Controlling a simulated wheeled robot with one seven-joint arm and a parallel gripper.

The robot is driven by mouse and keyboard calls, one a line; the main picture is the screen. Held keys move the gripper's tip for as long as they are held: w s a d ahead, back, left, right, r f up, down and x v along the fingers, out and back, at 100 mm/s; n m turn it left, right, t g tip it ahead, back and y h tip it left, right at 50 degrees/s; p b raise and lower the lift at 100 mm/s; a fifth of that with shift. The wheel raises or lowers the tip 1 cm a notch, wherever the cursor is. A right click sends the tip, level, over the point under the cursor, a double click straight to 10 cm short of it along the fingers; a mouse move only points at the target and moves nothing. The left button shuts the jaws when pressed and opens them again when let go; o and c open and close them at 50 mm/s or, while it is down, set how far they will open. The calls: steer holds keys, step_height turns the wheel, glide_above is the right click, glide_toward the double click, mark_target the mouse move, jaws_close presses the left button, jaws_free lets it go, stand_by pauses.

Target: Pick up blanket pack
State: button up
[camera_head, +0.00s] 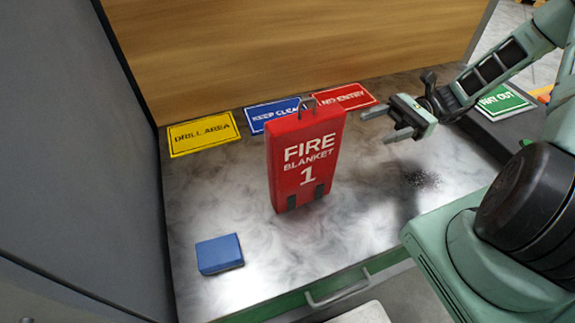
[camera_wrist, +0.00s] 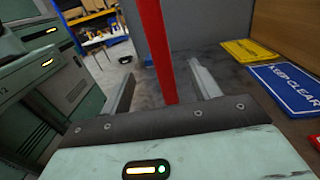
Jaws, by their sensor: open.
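The blanket pack (camera_head: 305,158) is a red upright box marked "FIRE BLANKET 1". It stands on the grey worktop in the head view, with a metal loop handle on top and two dark tabs at its lower front. My gripper (camera_head: 377,125) is open and empty to the right of the pack, near its upper part. In the wrist view the pack (camera_wrist: 157,50) shows edge-on as a narrow red strip between my two fingers (camera_wrist: 163,85), ahead of the palm. Its lower end is hidden behind the palm edge in that view.
A blue block (camera_head: 219,254) lies at the worktop's front left. Flat signs lie along the back: yellow "DRILL AREA" (camera_head: 202,134), blue "KEEP CLEAR" (camera_head: 272,114) and red "NO ENTRY" (camera_head: 345,97). A green sign (camera_head: 503,101) lies at the right. A wooden panel (camera_head: 290,40) stands behind.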

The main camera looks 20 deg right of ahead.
steer(key=p, duration=0.4)
glide_toward(315, 151)
steer(key=w+a+f, duration=0.2)
steer(key=a, duration=0.1)
steer(key=shift+s+a+f+p, duration=0.15)
steer(key=shift+a+p, duration=0.4)
steer(key=shift+a, duration=0.95)
steer(key=shift+s+a+f+p, duration=0.15)
steer(key=shift+a+p, duration=0.4)
steer(key=shift+a, duration=0.95)
jaws_close()
